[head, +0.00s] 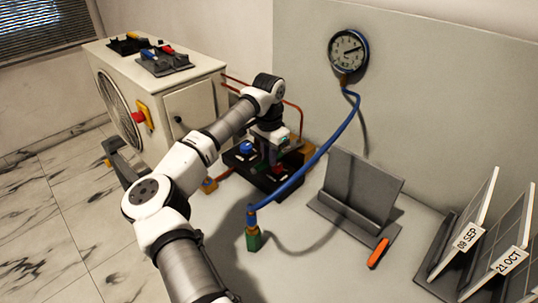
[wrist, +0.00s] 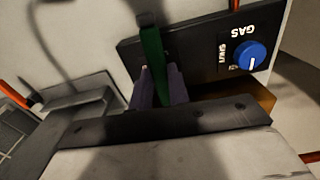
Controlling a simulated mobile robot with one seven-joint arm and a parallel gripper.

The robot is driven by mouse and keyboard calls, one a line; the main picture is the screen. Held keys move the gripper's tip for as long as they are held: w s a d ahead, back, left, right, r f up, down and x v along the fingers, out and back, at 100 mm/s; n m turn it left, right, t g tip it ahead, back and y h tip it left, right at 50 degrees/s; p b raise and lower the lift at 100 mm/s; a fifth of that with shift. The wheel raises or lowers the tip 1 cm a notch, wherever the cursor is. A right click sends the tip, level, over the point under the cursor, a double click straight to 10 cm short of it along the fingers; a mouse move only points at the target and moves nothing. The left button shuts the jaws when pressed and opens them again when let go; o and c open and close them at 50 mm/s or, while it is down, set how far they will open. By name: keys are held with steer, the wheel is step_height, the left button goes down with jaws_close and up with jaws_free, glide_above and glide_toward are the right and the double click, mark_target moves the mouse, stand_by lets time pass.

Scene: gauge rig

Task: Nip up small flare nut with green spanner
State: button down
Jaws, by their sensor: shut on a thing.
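My gripper (wrist: 160,78) is shut on the green spanner (wrist: 152,48), whose green shaft stands between the two grey fingers in the wrist view. The spanner's far end reaches a small dark fitting in front of the black gas panel; I cannot tell whether the jaw is around a nut or only beside it. In the head view my gripper (head: 272,158) is low over the black panel (head: 262,181), which hides much of the spanner. The small flare nut cannot be made out clearly in either view.
A blue knob (wrist: 249,55) sits on the panel beside the spanner. A blue hose (head: 318,158) runs from the gauge (head: 348,51) to a green fitting (head: 253,239). A grey stand (head: 358,190) and an orange-handled tool (head: 378,253) are to the right. The white unit (head: 185,100) is behind, left.

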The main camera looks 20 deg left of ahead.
steer(key=shift+a, duration=0.1)
steer(key=shift+w+a+m, duration=0.4)
steer(key=shift+a+m, duration=0.2)
steer(key=shift+m, duration=0.05)
steer(key=shift+w+a+m, duration=0.4)
steer(key=shift+a+m, duration=0.2)
steer(key=shift+m, duration=0.05)
steer(key=shift+w+a+m+p, duration=0.35)
steer(key=shift+w+a+m, duration=0.05)
steer(key=shift+a+m, duration=0.1)
stand_by(0.3)
steer(key=shift+s+d+n, duration=0.65)
steer(key=shift+d+n, duration=0.2)
steer(key=shift+n, duration=0.05)
stand_by(0.6)
steer(key=shift+s+b, duration=0.1)
steer(key=shift+b, duration=0.2)
steer(key=shift+s+a+b, duration=0.2)
steer(key=shift+s+a, duration=0.5)
steer(key=shift+s, duration=0.3)
steer(key=shift+s+a+b, duration=0.2)
steer(key=shift+s+a, duration=0.5)
steer(key=shift+s, duration=0.3)
steer(key=shift+r, duration=0.15)
